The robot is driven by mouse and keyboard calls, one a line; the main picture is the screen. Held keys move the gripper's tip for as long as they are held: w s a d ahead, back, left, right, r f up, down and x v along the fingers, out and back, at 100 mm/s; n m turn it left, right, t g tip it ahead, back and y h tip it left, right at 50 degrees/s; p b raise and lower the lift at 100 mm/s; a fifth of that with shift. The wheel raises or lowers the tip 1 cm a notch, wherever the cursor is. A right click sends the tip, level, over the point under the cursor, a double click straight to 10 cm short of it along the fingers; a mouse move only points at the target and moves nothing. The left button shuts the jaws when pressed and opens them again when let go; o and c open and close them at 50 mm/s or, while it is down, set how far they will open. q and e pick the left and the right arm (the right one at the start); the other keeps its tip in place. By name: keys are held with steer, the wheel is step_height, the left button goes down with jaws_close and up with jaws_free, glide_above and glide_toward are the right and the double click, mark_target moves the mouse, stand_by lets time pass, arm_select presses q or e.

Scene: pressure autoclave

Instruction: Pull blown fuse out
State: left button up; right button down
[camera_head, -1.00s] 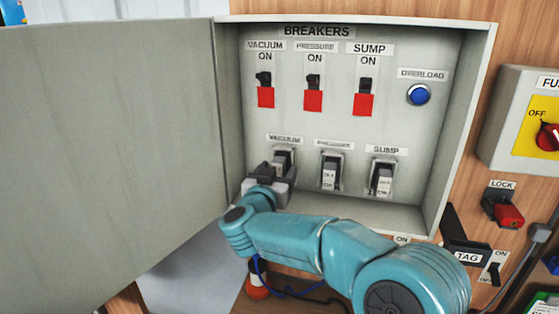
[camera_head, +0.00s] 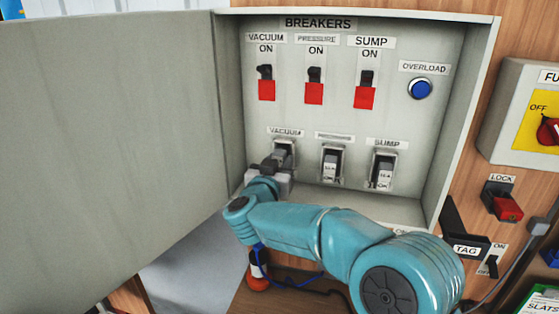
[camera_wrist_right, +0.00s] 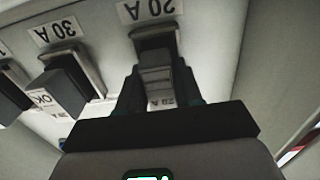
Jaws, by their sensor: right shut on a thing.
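My right gripper (camera_head: 271,167) is at the leftmost fuse socket (camera_head: 284,147), under the lower VACUUM label in the breaker box. In the right wrist view, its two dark fingers (camera_wrist_right: 159,92) are shut on the sides of a grey fuse block (camera_wrist_right: 155,75). The block lines up with the dark socket (camera_wrist_right: 156,42) under an upside-down 20 A label. I cannot tell how far the block sits in the socket. The pressure fuse (camera_head: 331,167) and the sump fuse (camera_head: 384,174) sit in their sockets to the right. My left gripper is not in view.
The open box door (camera_head: 120,150) stands at the left. Red breaker switches (camera_head: 314,93) and a blue overload button (camera_head: 420,88) are above the fuses. The right box wall (camera_head: 462,120) bounds the space. A neighbouring fuse (camera_wrist_right: 62,90) is close beside the gripper.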

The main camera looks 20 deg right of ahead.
steer(key=shift+s, duration=0.1)
steer(key=b+v, duration=0.1)
steer(key=v, duration=0.5)
stand_by(0.5)
steer(key=shift+a, duration=0.1)
